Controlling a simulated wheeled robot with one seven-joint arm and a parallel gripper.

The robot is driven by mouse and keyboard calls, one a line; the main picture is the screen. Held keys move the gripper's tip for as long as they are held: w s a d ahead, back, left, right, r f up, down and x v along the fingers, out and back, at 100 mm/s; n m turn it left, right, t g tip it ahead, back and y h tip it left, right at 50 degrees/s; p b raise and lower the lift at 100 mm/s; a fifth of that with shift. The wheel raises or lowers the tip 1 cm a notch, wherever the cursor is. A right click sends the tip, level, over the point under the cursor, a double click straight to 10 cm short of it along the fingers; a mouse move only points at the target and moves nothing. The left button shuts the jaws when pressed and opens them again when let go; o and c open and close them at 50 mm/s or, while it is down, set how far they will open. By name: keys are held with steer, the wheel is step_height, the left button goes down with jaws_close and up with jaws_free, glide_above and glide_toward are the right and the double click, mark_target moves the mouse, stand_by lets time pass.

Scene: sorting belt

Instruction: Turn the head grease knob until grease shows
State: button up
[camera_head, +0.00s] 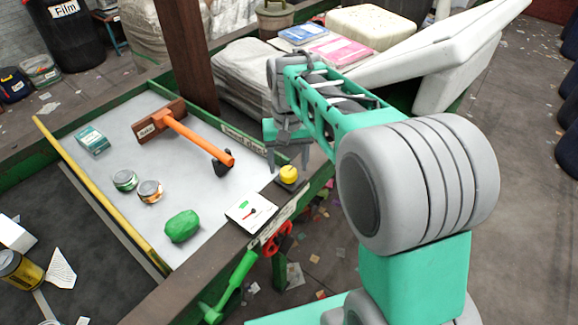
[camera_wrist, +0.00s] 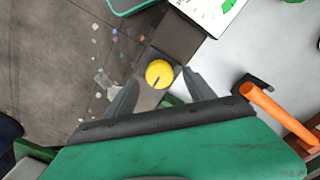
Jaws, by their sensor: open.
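A round yellow knob (camera_head: 289,173) sits on a small dark grey block on the green-edged rim of the sorting bed. In the wrist view the knob (camera_wrist: 158,74) shows a short dark mark and lies between my fingertips. My gripper (camera_head: 288,157) is open, its fingers pointing down just above the knob and one to each side of it. I cannot tell whether the fingers touch it. No grease can be made out around the knob.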

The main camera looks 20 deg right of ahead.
steer(key=shift+f, duration=1.25)
steer(key=c, duration=1.4)
steer(key=shift+o, duration=0.2)
steer(key=shift+m, duration=0.4)
steer(key=m, duration=0.8)
steer(key=shift+w+r+m, duration=0.1)
steer(key=shift+m, duration=0.3)
steer(key=o, duration=1.4)
steer(key=shift+c, duration=0.2)
